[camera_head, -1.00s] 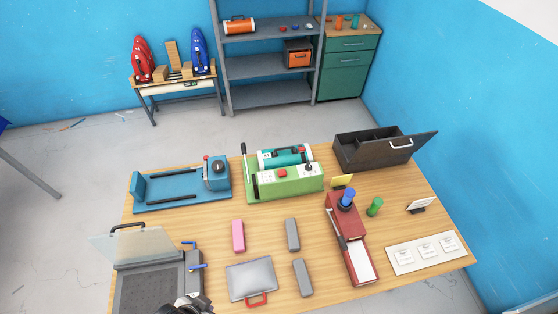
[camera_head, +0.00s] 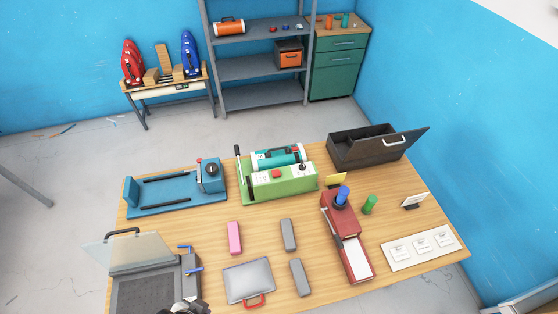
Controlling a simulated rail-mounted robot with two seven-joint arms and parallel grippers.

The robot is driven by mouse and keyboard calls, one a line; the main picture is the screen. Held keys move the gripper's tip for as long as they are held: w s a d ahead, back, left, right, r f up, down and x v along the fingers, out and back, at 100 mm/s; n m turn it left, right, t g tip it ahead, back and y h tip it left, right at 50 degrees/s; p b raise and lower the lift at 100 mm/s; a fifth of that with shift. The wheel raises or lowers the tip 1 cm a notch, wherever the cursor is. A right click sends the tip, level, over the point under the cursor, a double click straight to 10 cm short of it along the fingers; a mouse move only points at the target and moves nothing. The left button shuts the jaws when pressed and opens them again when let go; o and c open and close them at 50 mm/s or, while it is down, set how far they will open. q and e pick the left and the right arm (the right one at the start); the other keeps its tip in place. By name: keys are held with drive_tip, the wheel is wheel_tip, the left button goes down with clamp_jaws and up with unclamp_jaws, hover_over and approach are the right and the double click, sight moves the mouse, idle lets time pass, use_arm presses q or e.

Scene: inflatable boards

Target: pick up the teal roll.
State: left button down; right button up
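The teal roll (camera_head: 278,157) has white ends and dark fittings. It lies sideways at the back of a green machine (camera_head: 280,185) on the table, and the machine's front housing partly hides its lower side. Only a dark piece of what appears to be my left gripper (camera_head: 186,308) shows at the bottom edge, by the grey machine's right corner. It is far in front of the roll, and its fingers are not clear. My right gripper is not in view.
The wooden table (camera_head: 205,238) also holds a blue machine (camera_head: 178,190), a red machine (camera_head: 345,235), a grey machine with a raised clear lid (camera_head: 150,280), and an open dark box (camera_head: 365,150). A grey case (camera_head: 249,280) and small blocks lie in front. A shelf (camera_head: 262,67) stands behind.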

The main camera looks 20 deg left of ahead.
use_arm(q)
drive_tip(key=c, duration=1.8)
unclamp_jaws()
drive_tip(key=shift+c, duration=0.2)
drive_tip(key=o, duration=1.8)
drive_tip(key=shift+o, duration=0.2)
